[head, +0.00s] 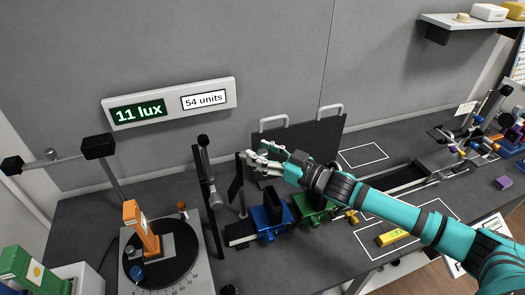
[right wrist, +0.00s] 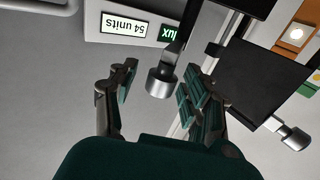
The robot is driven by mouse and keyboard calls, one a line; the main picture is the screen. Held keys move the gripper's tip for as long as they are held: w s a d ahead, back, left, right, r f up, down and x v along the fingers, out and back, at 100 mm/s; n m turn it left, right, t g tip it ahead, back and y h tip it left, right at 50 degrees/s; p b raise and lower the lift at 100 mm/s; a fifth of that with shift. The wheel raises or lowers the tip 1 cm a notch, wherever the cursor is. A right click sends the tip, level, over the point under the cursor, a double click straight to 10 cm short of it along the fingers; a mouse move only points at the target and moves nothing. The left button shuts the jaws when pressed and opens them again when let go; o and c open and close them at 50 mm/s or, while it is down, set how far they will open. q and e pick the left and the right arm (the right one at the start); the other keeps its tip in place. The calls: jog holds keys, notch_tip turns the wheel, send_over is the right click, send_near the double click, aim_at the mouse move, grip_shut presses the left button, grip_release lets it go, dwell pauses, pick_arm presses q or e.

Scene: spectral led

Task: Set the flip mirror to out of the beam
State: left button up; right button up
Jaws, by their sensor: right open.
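My right gripper (head: 258,160) is open, above the dark optics rail, with its arm coming in from the right. In the right wrist view, a silver knob (right wrist: 160,84) on a dark stem lies between the open fingers (right wrist: 155,92), and I see no clear contact. In the head view, a thin dark plate (head: 235,188) stands upright just left of the fingertips; it may be the flip mirror, but I cannot tell its setting. The fingers partly cover this spot. My left gripper is not in view.
A dark upright panel (head: 206,205) stands left of the plate, beside a round turntable (head: 183,268) with an orange block (head: 140,228). Blue (head: 268,222) and green (head: 312,207) mounts sit below my gripper. A display (head: 170,102) reads 11 lux. A dark board (head: 320,138) stands behind.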

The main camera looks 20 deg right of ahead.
grip_shut()
